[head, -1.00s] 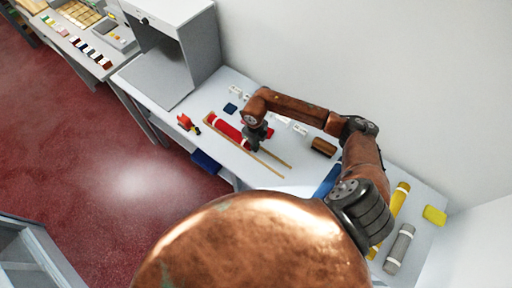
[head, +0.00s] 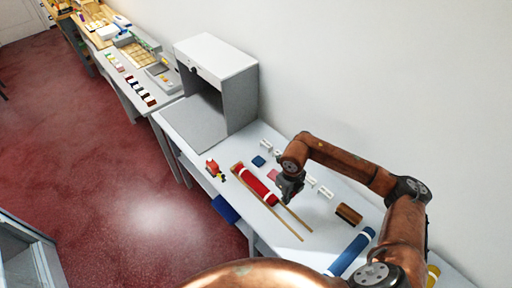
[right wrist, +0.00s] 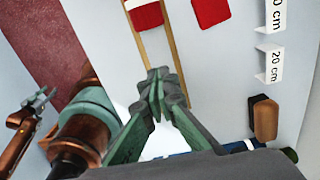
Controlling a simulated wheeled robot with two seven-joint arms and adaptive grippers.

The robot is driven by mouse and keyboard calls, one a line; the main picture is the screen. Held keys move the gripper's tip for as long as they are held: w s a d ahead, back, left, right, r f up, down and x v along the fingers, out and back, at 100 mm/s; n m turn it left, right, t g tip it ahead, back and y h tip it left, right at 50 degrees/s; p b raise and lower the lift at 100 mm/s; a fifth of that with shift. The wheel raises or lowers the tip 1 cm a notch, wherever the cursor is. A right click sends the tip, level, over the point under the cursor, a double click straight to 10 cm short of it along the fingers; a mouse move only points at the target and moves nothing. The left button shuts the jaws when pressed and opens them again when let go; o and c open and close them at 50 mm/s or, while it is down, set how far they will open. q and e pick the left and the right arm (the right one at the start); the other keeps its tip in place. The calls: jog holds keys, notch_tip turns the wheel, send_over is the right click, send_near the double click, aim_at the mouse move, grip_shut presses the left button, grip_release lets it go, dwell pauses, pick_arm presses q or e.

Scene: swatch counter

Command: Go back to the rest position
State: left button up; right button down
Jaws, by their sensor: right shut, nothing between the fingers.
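My right gripper (head: 290,190) is shut and empty above the counter (head: 326,222), beside the end of a red roll (head: 258,184). In the right wrist view its fingertips (right wrist: 158,85) meet over the wooden rails (right wrist: 172,45), with nothing between them. The red roll lies between the two rails, and a white band shows on it. In the right wrist view a copper arm at the left edge ends in my left gripper (right wrist: 40,101); it is small there, and its jaw opening is unclear. The left gripper does not show in the head view.
A grey box-shaped booth (head: 218,75) stands on the counter's left part. A blue roll (head: 350,252), a brown block (head: 348,214), white labelled stands (head: 318,187) and a red item (head: 212,167) lie around. Red floor (head: 110,160) is clear at left.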

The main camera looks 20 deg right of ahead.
aim_at(278, 208)
jog(key=shift+s, duration=0.1)
notch_tip(278, 208, down, 10)
jog(key=shift+p, duration=0.6)
jog(key=shift+w+a+b, duration=0.15)
jog(key=shift+w+a, duration=0.15)
jog(key=shift+w, duration=0.55)
jog(key=shift+w+a+b, duration=0.15)
jog(key=shift+w+a, duration=0.15)
jog(key=shift+w, duration=0.5)
jog(key=shift+w, duration=0.1)
